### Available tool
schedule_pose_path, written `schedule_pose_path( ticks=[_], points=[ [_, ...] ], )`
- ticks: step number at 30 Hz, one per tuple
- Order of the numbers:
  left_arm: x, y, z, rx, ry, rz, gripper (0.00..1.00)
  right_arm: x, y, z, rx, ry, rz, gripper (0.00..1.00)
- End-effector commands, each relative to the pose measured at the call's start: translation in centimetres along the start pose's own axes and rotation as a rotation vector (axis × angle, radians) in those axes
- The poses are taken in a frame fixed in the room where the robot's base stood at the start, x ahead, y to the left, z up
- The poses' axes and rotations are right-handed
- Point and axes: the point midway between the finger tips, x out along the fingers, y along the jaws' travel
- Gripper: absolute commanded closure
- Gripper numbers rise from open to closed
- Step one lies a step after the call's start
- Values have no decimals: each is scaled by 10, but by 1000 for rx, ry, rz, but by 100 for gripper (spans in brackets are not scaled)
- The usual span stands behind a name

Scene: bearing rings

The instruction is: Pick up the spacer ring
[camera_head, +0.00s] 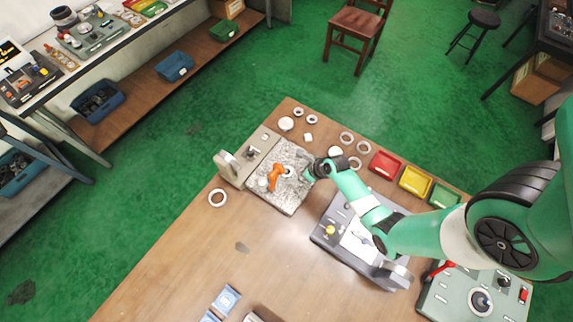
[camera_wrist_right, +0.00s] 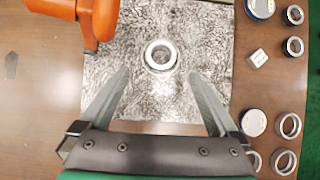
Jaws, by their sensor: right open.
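A pale ring (camera_wrist_right: 149,52) lies flat on the grey speckled plate (camera_wrist_right: 215,25) in the right wrist view, ahead of my right gripper (camera_wrist_right: 160,78). The gripper's two fingers are spread apart with nothing between the tips, and the ring lies just beyond them, centred. In the head view, my right gripper (camera_head: 309,173) hangs over the right side of the speckled plate (camera_head: 292,207), beside the pale ring (camera_head: 290,171). I cannot tell how high the fingers are above the plate. My left gripper is not in view.
An orange thing (camera_head: 274,177) stands on the plate left of the ring. Several rings and discs lie beyond the plate, near red (camera_head: 385,163), yellow (camera_head: 415,180) and green (camera_head: 444,196) trays. The table's near left is mostly clear.

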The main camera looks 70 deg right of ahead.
Motion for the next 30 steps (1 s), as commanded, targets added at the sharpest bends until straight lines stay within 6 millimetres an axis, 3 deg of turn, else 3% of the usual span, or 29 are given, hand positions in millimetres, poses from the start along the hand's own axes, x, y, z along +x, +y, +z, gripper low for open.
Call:
schedule_pose_path(
  ticks=[1, 7, 15, 24, 30],
  points=[
    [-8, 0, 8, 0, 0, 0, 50, 11, 0, -2, -2, 0, 0, 3],
    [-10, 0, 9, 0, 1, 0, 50, 14, 0, 0, -2, 0, -1, 3],
    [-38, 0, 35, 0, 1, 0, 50, 58, -2, 3, -3, 0, 1, 3],
    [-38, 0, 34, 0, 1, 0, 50, 60, -2, 6, -2, -1, -1, 3],
    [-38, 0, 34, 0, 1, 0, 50, 60, -2, 6, -2, -1, -1, 39]
  ],
)
